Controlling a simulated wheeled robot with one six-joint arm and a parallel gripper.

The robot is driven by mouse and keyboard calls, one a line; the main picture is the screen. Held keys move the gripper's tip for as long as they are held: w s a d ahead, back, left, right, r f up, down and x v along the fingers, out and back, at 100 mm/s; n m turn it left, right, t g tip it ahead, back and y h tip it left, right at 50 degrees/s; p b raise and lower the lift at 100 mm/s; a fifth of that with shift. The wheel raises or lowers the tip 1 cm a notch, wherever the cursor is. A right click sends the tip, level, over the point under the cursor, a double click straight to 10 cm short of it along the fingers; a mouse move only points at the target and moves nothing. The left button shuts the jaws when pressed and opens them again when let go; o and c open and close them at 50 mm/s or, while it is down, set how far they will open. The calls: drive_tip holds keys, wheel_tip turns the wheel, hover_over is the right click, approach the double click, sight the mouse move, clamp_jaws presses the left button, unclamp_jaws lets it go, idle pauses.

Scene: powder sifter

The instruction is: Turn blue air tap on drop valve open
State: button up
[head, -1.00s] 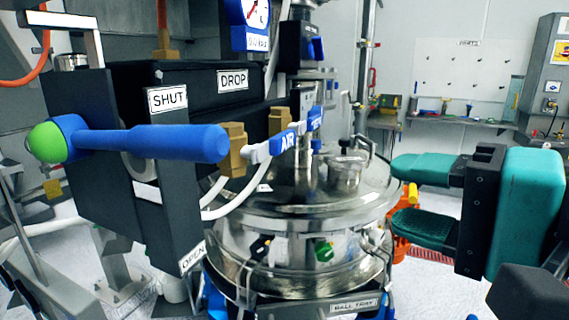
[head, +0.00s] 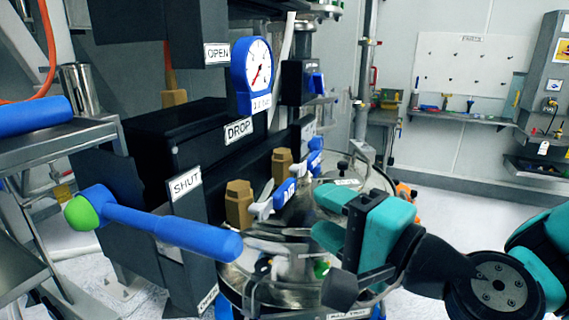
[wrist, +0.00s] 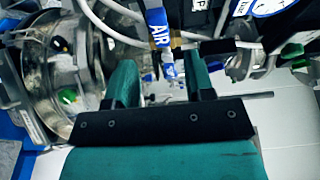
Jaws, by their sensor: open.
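The blue air tap (head: 285,193), lettered AIR, sits by a brass fitting on the front of the black drop valve (head: 195,140), labelled DROP. It also shows in the wrist view (wrist: 158,27), ahead of my fingers. My gripper (head: 322,215) is open and empty, with teal fingers, just right of the tap. In the wrist view the tap lies in line with the gap between my fingertips (wrist: 161,62), beyond them. I see no clear contact. A second blue tag (head: 315,160) sits just behind the tap.
A large blue lever (head: 180,230) with a green end juts out at the left by the SHUT label. A blue-rimmed gauge (head: 257,75) stands above the valve. The steel sifter vessel (head: 250,285) is below, partly hidden by my gripper. White hoses run near the tap.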

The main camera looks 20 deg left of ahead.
sight(290, 194)
drive_tip(key=p+x, duration=0.1)
drive_tip(key=x, duration=0.1)
drive_tip(key=p+x, duration=0.1)
drive_tip(key=x, duration=0.1)
drive_tip(key=p+x, duration=0.2)
drive_tip(key=shift+w+a+r, duration=0.15)
drive_tip(key=shift+a+r, duration=0.1)
drive_tip(key=shift+a, duration=0.1)
drive_tip(key=shift+w+a+f+p, duration=0.25)
drive_tip(key=shift+w+a+p, duration=0.2)
drive_tip(key=shift+a, duration=0.25)
drive_tip(key=shift+s, duration=0.1)
clamp_jaws()
